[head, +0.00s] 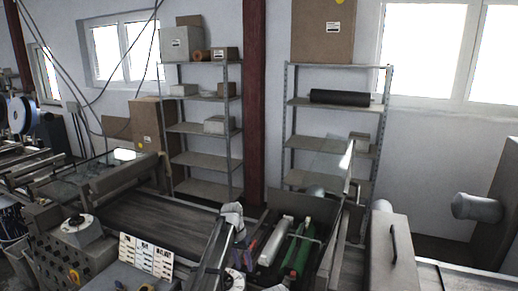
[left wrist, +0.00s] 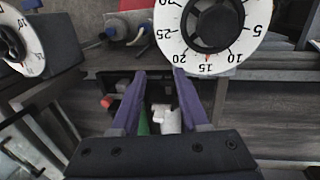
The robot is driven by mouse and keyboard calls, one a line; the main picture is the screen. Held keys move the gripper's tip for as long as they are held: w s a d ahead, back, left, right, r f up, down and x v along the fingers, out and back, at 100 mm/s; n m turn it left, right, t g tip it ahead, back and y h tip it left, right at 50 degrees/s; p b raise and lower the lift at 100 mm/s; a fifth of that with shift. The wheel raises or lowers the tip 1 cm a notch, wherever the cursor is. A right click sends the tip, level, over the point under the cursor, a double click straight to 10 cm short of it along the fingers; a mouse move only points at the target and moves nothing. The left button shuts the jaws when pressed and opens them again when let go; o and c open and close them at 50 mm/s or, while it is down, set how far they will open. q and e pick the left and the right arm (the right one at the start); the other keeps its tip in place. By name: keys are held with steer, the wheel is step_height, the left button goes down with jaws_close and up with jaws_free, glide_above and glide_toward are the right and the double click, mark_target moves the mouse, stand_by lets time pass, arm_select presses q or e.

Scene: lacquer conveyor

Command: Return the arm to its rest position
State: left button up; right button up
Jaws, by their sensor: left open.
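My left gripper (head: 243,258) is low in the middle of the head view, near the machine's front edge. In the left wrist view its two purple fingers (left wrist: 159,74) are spread apart with nothing held between them. A white numbered dial (left wrist: 208,62) with a black hub shows just beyond the right fingertip; whether they touch cannot be told. A second white dial (left wrist: 22,42) is at the upper left of that view. My right gripper is not in view.
A green cylinder (head: 298,252) and a white cylinder (head: 275,243) lie right of the gripper. A control panel with a label card (head: 146,255) and the dark conveyor belt (head: 150,222) are to its left. Metal shelves (head: 205,160) stand behind, beside a dark red post (head: 254,110).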

arm_select(q)
steer(key=s+f+y+b, duration=0.1)
steer(key=s+f+b, duration=0.3)
steer(key=s, duration=0.7)
steer(key=s+f+y+b, duration=0.1)
steer(key=s+f+b, duration=0.3)
steer(key=s, duration=0.7)
steer(key=s+f+y+b, duration=0.1)
steer(key=s+f+b, duration=0.3)
steer(key=s, duration=0.7)
steer(key=shift+s+f+n+t, duration=0.3)
steer(key=shift+f+t, duration=0.1)
steer(key=shift+f, duration=0.1)
steer(key=shift+w+a, duration=0.1)
steer(key=shift+f+b, duration=0.1)
steer(key=shift+b, duration=0.2)
steer(key=shift+c, duration=0.2)
